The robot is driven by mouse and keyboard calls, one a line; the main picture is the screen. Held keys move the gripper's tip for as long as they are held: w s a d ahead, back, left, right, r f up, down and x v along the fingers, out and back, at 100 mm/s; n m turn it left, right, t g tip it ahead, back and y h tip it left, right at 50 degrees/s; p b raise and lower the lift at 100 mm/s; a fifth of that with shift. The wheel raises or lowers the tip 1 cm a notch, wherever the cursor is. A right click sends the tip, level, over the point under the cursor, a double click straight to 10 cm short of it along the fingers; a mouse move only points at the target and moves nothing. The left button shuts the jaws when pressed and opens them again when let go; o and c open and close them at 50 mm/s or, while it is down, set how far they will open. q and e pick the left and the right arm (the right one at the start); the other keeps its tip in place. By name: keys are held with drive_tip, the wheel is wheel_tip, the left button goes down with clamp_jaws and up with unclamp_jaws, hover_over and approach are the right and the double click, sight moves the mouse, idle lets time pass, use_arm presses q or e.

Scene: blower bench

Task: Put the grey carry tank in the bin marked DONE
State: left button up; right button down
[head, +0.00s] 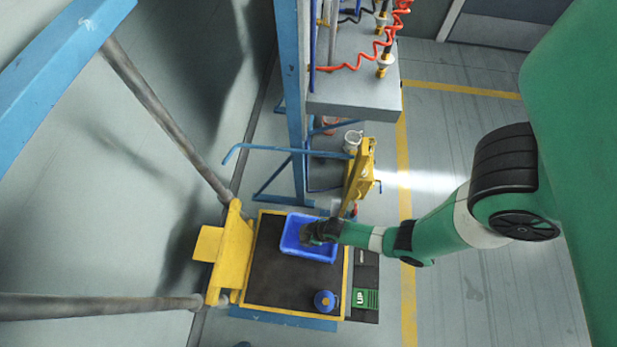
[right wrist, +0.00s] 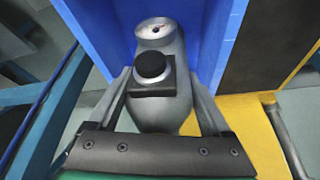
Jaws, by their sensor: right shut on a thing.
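The grey carry tank (right wrist: 152,118) fills the middle of the right wrist view, with a round gauge at its far end and a black knob on it. My right gripper (right wrist: 160,90) is shut on it, one finger on each side. In the head view the right gripper (head: 315,232) reaches over the right part of a blue bin (head: 293,246), and its dark body mostly hides the tank. In the right wrist view the bin's blue walls (right wrist: 100,30) show beyond and beside the tank. I cannot tell whether the tank touches the bin floor. No DONE mark is readable. My left gripper is out of view.
The bin stands on a dark platform with a yellow edge (head: 249,307). A blue round object (head: 324,300) sits near its front right corner. A green UP panel (head: 364,298) lies to the right. A yellow stand (head: 361,172) and blue post (head: 293,100) rise behind.

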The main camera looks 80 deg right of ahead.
drive_tip(key=shift+s, duration=0.1)
drive_tip(key=shift+f, duration=0.2)
unclamp_jaws()
drive_tip(key=shift+r, duration=0.25)
drive_tip(key=p+v, duration=1)
drive_tip(key=v, duration=0.2)
drive_tip(key=shift+a, duration=0.1)
drive_tip(key=shift+f, duration=0.1)
